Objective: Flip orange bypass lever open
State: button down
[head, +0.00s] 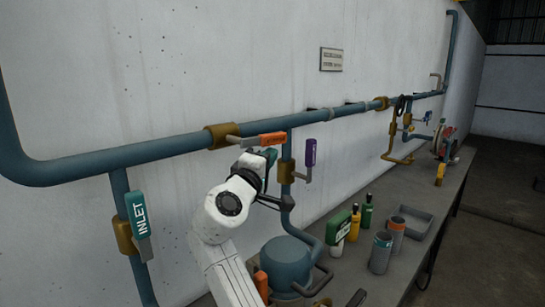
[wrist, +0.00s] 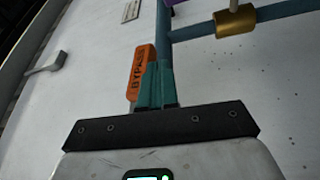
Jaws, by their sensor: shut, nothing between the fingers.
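The orange bypass lever (head: 262,140) lies nearly level along the blue wall pipe, just right of a brass valve body (head: 222,135). In the wrist view the orange lever (wrist: 142,70) carries the word BYPASS. My gripper (head: 270,155) is shut and empty, its green fingers just below the lever's outer end in the head view. In the wrist view my gripper's fingertips (wrist: 157,68) stand beside the lever, overlapping its edge. I cannot tell whether they touch it. My wrist hides part of the pipework below.
A teal INLET lever (head: 138,214) is at left and a purple lever (head: 310,152) close on the right. The bench (head: 405,254) holds a blue round vessel (head: 286,262), several bottles, grey cups (head: 380,252) and a tray (head: 414,220).

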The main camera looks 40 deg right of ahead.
jog(key=b+v, duration=0.1)
jog(key=v, duration=0.7)
jog(key=shift+f+b, duration=0.15)
jog(key=shift+b, duration=0.2)
jog(key=shift+s+a, duration=0.1)
jog(key=shift+a, duration=0.05)
